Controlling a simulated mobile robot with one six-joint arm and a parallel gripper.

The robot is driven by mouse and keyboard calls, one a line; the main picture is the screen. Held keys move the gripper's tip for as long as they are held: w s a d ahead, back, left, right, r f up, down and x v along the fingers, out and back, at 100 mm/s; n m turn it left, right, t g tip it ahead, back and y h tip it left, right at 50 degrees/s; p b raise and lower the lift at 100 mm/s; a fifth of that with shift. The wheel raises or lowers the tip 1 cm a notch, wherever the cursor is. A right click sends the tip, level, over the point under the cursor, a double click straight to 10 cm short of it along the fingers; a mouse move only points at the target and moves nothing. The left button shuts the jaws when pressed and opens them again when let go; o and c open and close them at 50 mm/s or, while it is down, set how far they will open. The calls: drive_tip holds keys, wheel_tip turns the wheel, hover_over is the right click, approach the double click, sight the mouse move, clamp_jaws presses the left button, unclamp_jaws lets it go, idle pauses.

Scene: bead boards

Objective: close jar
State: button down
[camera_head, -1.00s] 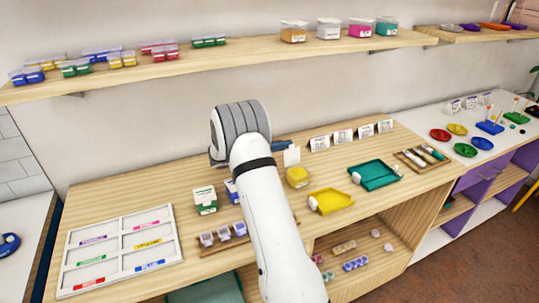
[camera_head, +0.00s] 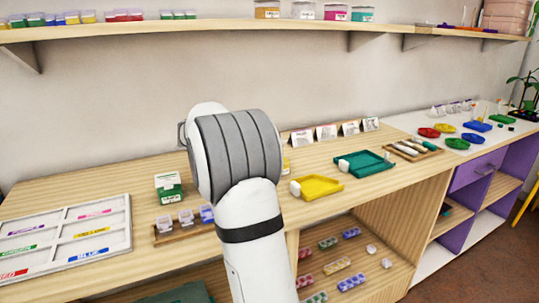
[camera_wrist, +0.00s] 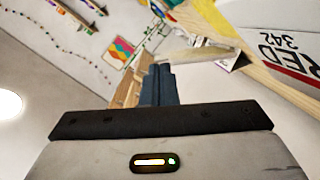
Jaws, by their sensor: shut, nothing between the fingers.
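My gripper (camera_wrist: 158,84) shows in the wrist view with its two dark fingers together and nothing between them. In the head view it is hidden behind my arm. Several small jars (camera_head: 187,217) with pale tops stand in a wooden rack on the table, just left of my arm; part of the rack is hidden. Larger clear tubs with coloured contents, such as a pink tub (camera_head: 334,12), stand on the wall shelf. I cannot tell which jar is meant, or whether any lid is off. A white surface labelled RED 342 (camera_wrist: 290,45) is close on the right in the wrist view.
A white sorting tray (camera_head: 128,230) lies on the left of the table. A green-and-white box (camera_head: 168,187) stands behind the rack. A yellow tray (camera_head: 322,184) and a teal tray (camera_head: 366,166) lie right of my arm. The wall shelf (camera_head: 210,30) overhangs the back.

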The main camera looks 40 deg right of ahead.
drive_tip(key=s+f+m+b, duration=0.2)
drive_tip(key=b, duration=0.5)
drive_tip(key=shift+f+m+t+b, duration=0.15)
drive_tip(key=shift+m+t+b, duration=0.15)
drive_tip(key=shift+m+t, duration=0.1)
drive_tip(key=m+b, duration=0.1)
drive_tip(key=b, duration=0.1)
drive_tip(key=s+b, duration=0.1)
drive_tip(key=b, duration=0.1)
drive_tip(key=f+m+t+b, duration=0.1)
drive_tip(key=shift+s+a+m+b, duration=0.15)
drive_tip(key=shift+s+m+b, duration=0.15)
drive_tip(key=shift+b, duration=0.1)
drive_tip(key=shift+f+b, duration=0.2)
drive_tip(key=shift+b, duration=0.3)
drive_tip(key=shift+s, duration=0.15)
